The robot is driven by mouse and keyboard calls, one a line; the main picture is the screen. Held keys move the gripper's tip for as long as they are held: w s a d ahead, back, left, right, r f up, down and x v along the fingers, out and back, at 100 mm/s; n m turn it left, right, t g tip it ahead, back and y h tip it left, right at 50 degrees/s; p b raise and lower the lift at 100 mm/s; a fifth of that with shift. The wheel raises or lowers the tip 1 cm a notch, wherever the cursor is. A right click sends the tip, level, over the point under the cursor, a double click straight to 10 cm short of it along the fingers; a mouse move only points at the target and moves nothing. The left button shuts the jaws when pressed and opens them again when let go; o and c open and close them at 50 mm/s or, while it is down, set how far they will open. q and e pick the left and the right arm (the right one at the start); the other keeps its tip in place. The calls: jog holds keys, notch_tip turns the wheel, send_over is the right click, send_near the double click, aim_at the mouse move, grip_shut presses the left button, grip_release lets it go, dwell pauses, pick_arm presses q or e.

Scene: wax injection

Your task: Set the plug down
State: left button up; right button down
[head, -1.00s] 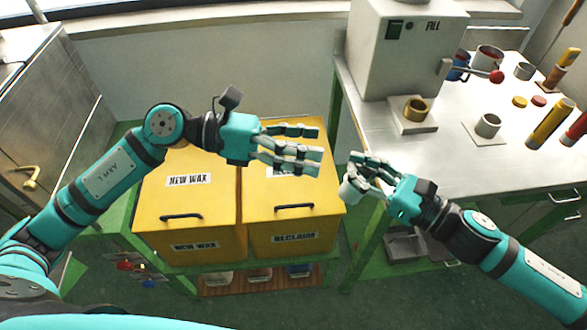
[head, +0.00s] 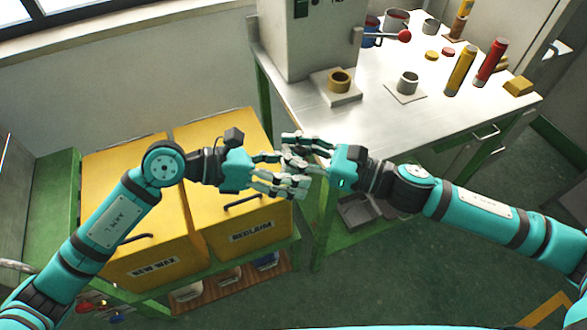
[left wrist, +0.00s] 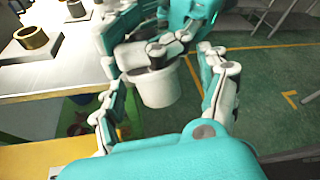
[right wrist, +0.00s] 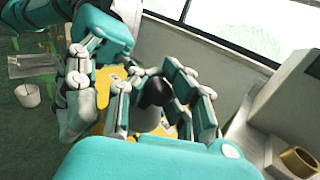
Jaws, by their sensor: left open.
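A pale cylinder (left wrist: 158,88) with a dark part (right wrist: 155,92) at its top is between the two hands. I cannot tell for certain which of these parts is the plug. My right gripper (head: 293,150) is closed around the cylinder's upper part, clear of any surface. My left gripper (head: 288,173) is open, its fingers spread on both sides of the cylinder in the left wrist view. Whether they touch it is unclear. In the head view the fingers overlap and hide the cylinder.
The steel bench (head: 440,135) holds a brass ring on a block (head: 338,84), a grey cup on a plate (head: 407,84), and red and yellow cylinders. Yellow bins (head: 235,125) stand below left. The bench front has bare space. A white bucket (right wrist: 28,95) stands on the floor.

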pick_arm(q)
jog(key=shift+w+d+f, duration=0.1)
jog(key=shift+d+f, duration=0.1)
jog(key=shift+d, duration=0.35)
jog(key=c, duration=1.4)
grip_shut()
pick_arm(e)
jog(key=c, duration=1.4)
grip_release()
pick_arm(q)
jog(key=shift+r, duration=0.15)
pick_arm(e)
jog(key=shift+d+f, duration=0.1)
jog(key=shift+f, duration=0.05)
